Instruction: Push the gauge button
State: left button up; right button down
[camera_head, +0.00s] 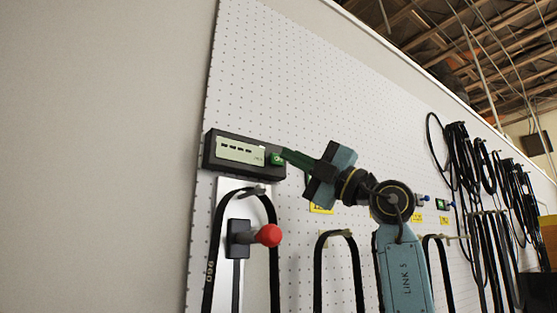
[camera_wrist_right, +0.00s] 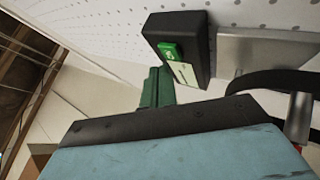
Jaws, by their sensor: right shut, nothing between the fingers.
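The gauge (camera_head: 236,150) is a dark box with a pale display, mounted on the white pegboard. Its green button (camera_head: 277,159) is at the right end of its face. In the right wrist view, the gauge (camera_wrist_right: 199,62) is at the top with the green button (camera_wrist_right: 170,52) on its near side. My right gripper (camera_head: 287,153) is shut and empty, its green fingertips close beside the button in the head view. In the wrist view the fingertips (camera_wrist_right: 156,75) are just below the button; I cannot tell whether they touch. My left gripper is not in view.
A red knob (camera_head: 268,235) on a dark mount stands out below the gauge. Black belts (camera_head: 338,235) hang on the pegboard (camera_head: 300,70) below my arm, and black cables (camera_head: 460,160) hang at the right. The wall left of the pegboard is bare.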

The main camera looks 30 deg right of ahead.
jog(key=s+b, duration=0.2)
jog(key=s, duration=0.4)
jog(key=shift+d, duration=0.25)
dwell(1.2)
